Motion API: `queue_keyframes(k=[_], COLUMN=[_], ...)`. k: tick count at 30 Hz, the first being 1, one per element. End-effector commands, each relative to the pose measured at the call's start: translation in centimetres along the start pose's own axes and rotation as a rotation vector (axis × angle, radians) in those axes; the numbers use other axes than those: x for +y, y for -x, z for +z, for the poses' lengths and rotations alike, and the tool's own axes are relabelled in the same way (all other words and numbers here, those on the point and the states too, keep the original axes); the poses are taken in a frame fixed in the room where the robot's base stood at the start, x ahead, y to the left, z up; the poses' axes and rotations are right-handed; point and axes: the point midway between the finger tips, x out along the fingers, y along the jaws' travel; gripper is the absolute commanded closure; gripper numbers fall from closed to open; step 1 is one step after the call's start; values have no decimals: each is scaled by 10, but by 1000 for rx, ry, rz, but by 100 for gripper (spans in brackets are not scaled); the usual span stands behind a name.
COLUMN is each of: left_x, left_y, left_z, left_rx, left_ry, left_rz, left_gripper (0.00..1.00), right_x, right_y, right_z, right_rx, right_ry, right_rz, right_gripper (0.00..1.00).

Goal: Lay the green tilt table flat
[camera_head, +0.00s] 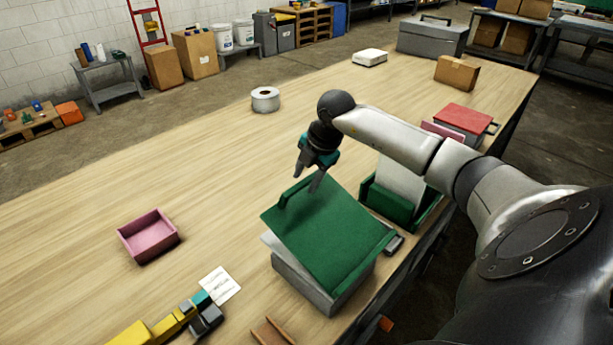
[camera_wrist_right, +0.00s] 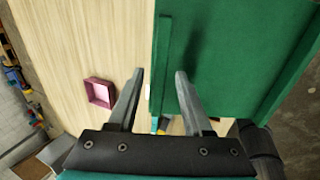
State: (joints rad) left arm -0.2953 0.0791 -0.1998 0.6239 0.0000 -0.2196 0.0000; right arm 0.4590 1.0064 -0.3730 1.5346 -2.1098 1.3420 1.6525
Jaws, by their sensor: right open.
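The green tilt table (camera_head: 325,230) sits on a grey box-like base (camera_head: 318,283) near the table's front edge. Its green top is tilted, not level with the base, with a gap showing at its left side. A raised green strip runs along its far left edge. My right gripper (camera_head: 307,180) is over that far edge, open and empty, fingers pointing down. In the right wrist view, the green top (camera_wrist_right: 225,50) has its edge line between my two fingers (camera_wrist_right: 160,90). I cannot tell whether a finger touches it. My left gripper is not in view.
A second green piece with a pale panel (camera_head: 390,200) stands just right of the tilt table. A pink tray (camera_head: 148,237), a white card (camera_head: 220,285) and yellow blocks (camera_head: 150,332) lie to the left. A white roll (camera_head: 265,99) stands farther back. The bench middle is clear.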

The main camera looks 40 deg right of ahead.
Motion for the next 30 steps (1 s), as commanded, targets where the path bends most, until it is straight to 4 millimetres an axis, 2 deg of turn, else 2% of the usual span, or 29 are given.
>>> queue_keyframes(k=[3, 16, 30], left_x=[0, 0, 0], left_y=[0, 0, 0], left_z=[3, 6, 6], left_rx=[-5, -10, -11], left_ry=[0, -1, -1], left_rz=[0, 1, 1], left_gripper=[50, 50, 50], right_x=[0, 0, 0], right_y=[0, 0, 1], right_z=[0, 0, 0], right_rx=[0, 1, 0], right_ry=[0, -1, -1], right_rz=[0, 0, 0], right_gripper=[51, 100, 100])
